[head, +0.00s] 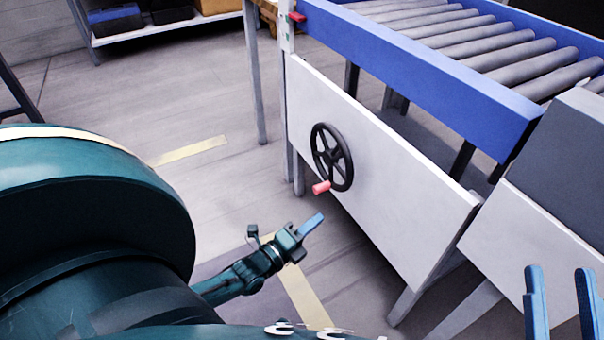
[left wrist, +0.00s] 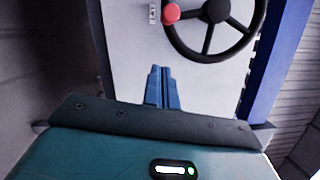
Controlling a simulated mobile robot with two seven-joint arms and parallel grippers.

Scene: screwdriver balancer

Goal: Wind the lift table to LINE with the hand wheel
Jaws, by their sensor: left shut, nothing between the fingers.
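The black hand wheel (head: 333,157) is on the white side panel of the blue-framed roller table (head: 420,75). Its pink-red handle (head: 321,187) is at the wheel's lower left. My left gripper (head: 313,223) is shut and empty, below and apart from the handle. In the left wrist view its blue fingertips (left wrist: 162,72) point toward the panel, below the wheel (left wrist: 213,28) and the red handle (left wrist: 170,14). A red pointer (head: 297,17) shows on the post at the table's left corner; its marks are too small to read. My right gripper (head: 560,278) is open and empty at the lower right.
A grey box-like unit with a white lower panel (head: 540,215) stands right of the wheel's panel. A shelf with bins (head: 150,28) is at the back left. The floor left of the wheel is clear, with yellow strips (head: 188,151).

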